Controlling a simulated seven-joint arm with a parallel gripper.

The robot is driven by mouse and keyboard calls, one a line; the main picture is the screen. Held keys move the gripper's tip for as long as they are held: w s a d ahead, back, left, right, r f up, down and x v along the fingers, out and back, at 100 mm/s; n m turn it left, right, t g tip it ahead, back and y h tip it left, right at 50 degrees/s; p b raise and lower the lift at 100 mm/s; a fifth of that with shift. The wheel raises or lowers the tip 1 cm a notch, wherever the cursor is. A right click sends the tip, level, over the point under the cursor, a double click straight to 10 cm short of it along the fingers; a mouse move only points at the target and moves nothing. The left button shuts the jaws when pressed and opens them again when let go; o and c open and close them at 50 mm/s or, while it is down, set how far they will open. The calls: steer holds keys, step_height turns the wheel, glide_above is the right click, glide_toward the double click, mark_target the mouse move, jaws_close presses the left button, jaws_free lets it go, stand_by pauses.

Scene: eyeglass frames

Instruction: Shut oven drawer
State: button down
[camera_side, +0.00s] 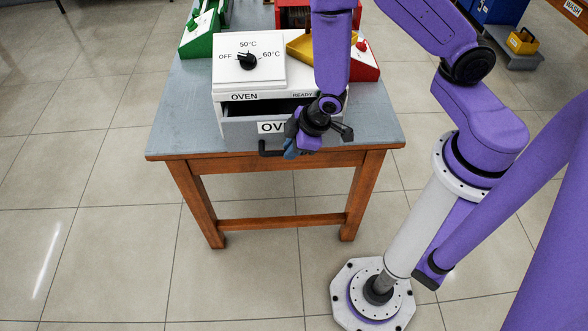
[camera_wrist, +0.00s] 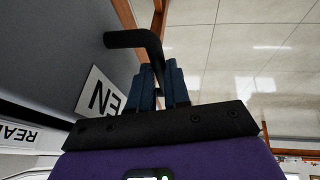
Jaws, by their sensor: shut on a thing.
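The white oven (camera_side: 230,77) stands on the table, with a black dial between OFF, 50°C and 60°C marks. Its grey drawer (camera_side: 238,132) is pulled out toward the front, and the dark inside shows behind its labelled front. A black bar handle (camera_side: 265,151) sits low on the drawer front; it also shows in the wrist view (camera_wrist: 122,39). My gripper (camera_side: 291,151) is at the right part of the handle. In the wrist view, the blue fingers of my gripper (camera_wrist: 160,74) are closed around one leg of the handle. My arm hides the drawer's right side.
The grey-topped wooden table (camera_side: 180,115) has bare surface left and right of the oven. A green box (camera_side: 202,35) stands behind left, and a yellow piece (camera_side: 300,46) and a red box (camera_side: 364,62) behind right. The floor in front is clear.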

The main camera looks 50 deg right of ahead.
steer(key=w+d, duration=0.3)
steer(key=shift+w+d, duration=0.1)
steer(key=shift+d, duration=0.05)
steer(key=c, duration=1.1)
jaws_free()
steer(key=v, duration=1.2)
